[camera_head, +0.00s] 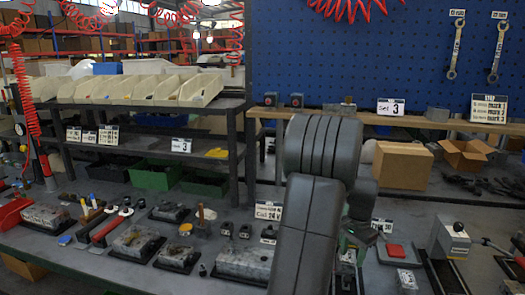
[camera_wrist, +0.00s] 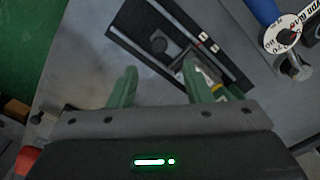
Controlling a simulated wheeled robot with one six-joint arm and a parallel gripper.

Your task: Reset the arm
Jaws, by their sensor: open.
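My gripper (camera_wrist: 160,88) shows in the wrist view with its two green fingers apart and nothing between them. It points at a grey bench surface (camera_wrist: 75,75) and a dark plate (camera_wrist: 172,40) with a round dark knob on it. A small metal piece (camera_wrist: 196,80) lies just behind the right finger, partly hidden.
Metal valve blocks (camera_head: 245,262) and hand tools stand along the bench. A shelf with cream bins (camera_head: 135,88) is at the back left. A closed cardboard box (camera_head: 403,165) and an open one (camera_head: 466,155) sit right of my arm. A blue pegboard (camera_head: 290,50) stands behind.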

